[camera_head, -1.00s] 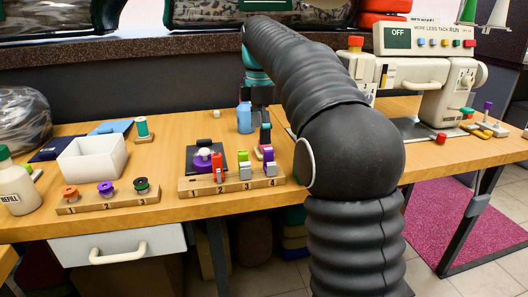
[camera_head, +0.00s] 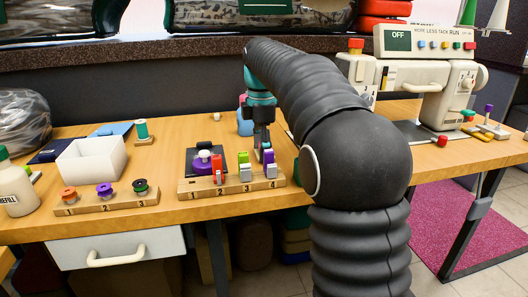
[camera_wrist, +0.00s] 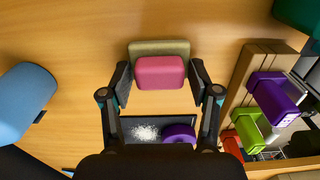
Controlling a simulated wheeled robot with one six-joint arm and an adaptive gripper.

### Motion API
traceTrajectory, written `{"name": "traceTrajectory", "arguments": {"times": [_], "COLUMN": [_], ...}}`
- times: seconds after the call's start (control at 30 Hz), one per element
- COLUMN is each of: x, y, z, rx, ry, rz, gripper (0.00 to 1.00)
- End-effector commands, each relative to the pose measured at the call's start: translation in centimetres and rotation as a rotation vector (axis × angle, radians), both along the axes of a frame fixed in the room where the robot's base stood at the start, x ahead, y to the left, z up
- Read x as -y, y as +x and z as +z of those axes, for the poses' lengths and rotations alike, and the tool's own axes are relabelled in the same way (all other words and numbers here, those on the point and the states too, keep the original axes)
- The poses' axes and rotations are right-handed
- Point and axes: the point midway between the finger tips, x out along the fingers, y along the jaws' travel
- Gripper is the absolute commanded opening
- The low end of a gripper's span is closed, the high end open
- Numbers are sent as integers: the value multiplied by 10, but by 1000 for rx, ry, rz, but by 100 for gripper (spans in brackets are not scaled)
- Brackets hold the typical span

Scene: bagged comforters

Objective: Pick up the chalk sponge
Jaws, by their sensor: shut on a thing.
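The chalk sponge (camera_wrist: 160,72) is a pink block with an olive-tan layer along its far side in the wrist view. My gripper (camera_wrist: 161,76) has one finger on each side of it and is shut on it. In the head view my gripper (camera_head: 262,143) points down just behind the numbered wooden rack, and the sponge is not clear there. I cannot tell whether the sponge is clear of the table.
A black tray with white powder and a purple disc (camera_wrist: 179,133) lies close by. A wooden rack (camera_head: 232,185) with coloured clips stands in front. A blue bottle (camera_head: 244,122) is close behind at left. A white bin (camera_head: 92,162) stands farther left.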

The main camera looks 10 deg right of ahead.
Motion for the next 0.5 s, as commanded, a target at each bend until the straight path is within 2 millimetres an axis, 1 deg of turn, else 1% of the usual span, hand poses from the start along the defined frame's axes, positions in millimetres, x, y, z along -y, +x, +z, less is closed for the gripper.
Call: {"name": "traceTrajectory", "arguments": {"times": [0.17,0.27,0.37,0.5], "x": [0,0,0,0], "y": [0,0,1,1], "z": [2,8,19,46], "rx": [0,0,2,3], "ry": [0,0,0,0], "rz": [0,0,0,0], "gripper": [38,38,38,38]}}
